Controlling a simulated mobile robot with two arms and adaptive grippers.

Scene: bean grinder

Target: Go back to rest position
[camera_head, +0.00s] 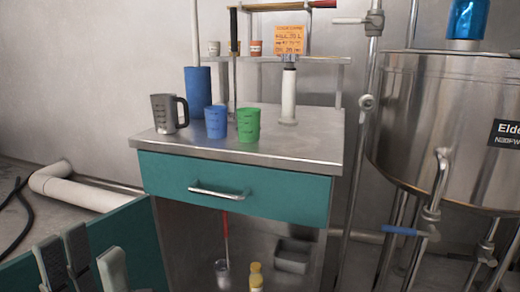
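My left gripper (80,250) shows at the bottom left corner. Its grey fingers point up and stand apart with nothing seen between them, and its lower part is cut off by the frame edge. It is in front of and to the left of the steel cabinet (300,142), apart from it. My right gripper is out of view.
On the cabinet top stand a steel mug (163,115), a blue cup (215,122), a green cup (248,125) and a tall blue cylinder (198,90). The teal drawer (270,195) is shut. A large steel tank (440,130) stands right. A teal panel (130,240) is beside my gripper.

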